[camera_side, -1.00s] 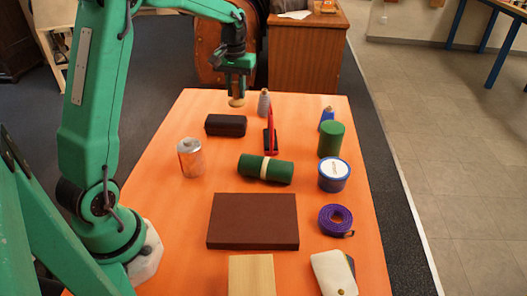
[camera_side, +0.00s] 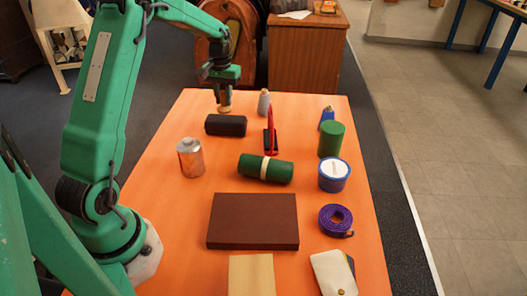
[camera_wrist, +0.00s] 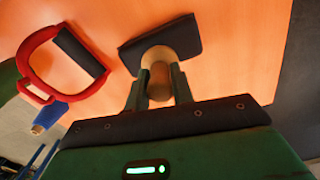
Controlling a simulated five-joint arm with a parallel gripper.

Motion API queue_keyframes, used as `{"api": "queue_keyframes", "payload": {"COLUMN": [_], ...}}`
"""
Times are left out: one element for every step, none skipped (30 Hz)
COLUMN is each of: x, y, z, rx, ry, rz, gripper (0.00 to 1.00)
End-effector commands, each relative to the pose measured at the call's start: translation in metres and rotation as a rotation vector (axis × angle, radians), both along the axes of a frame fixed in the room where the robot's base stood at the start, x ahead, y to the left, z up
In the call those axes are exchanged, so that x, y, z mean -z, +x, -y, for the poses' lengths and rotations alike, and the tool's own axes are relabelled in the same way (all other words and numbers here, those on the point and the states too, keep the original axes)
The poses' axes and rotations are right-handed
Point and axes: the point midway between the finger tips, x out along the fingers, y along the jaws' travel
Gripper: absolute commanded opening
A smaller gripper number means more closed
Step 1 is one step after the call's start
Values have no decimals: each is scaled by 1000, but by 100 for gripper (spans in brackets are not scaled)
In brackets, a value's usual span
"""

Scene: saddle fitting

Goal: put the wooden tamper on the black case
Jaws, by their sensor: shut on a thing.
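The wooden tamper (camera_side: 225,108) is held between the fingers of my gripper (camera_side: 223,95); it also shows in the wrist view (camera_wrist: 159,82) with its round end away from me. The black case (camera_side: 226,126) lies flat at the far left of the orange table. In the side view the tamper is at the case's far edge. In the wrist view the black case (camera_wrist: 185,38) is behind the tamper's round end, which covers part of it. I cannot tell whether the tamper touches the case.
A red-framed tool (camera_side: 271,132) and a grey bottle (camera_side: 263,103) stand close to the right of the case. A metal can (camera_side: 190,158) and a green roll (camera_side: 264,169) are nearer the camera. The orange table (camera_side: 160,215) has bare room at left.

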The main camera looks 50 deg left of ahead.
Motion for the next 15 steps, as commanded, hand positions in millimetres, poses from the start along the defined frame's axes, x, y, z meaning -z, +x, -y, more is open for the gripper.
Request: {"api": "queue_keyframes", "payload": {"x": [7,11,15,18,20,23,24,25,26,26,26,25,25,25,25], "y": [0,-1,0,0,0,0,0,0,0,0,0,0,0,0,0], "z": [0,0,0,0,0,0,0,0,0,0,0,0,0,0,0], "rx": [0,0,0,0,0,0,0,0,0,0,0,0,0,0,0], "ry": [-1,-2,-2,-1,-1,-1,0,0,0,1,1,1,1,1,1], "rz": [-2,-2,-2,-2,-1,-1,0,0,0,1,1,1,1,1,1], "gripper": [0,0,0,0,0,0,0,0,0,0,0,0,0,0,0]}}
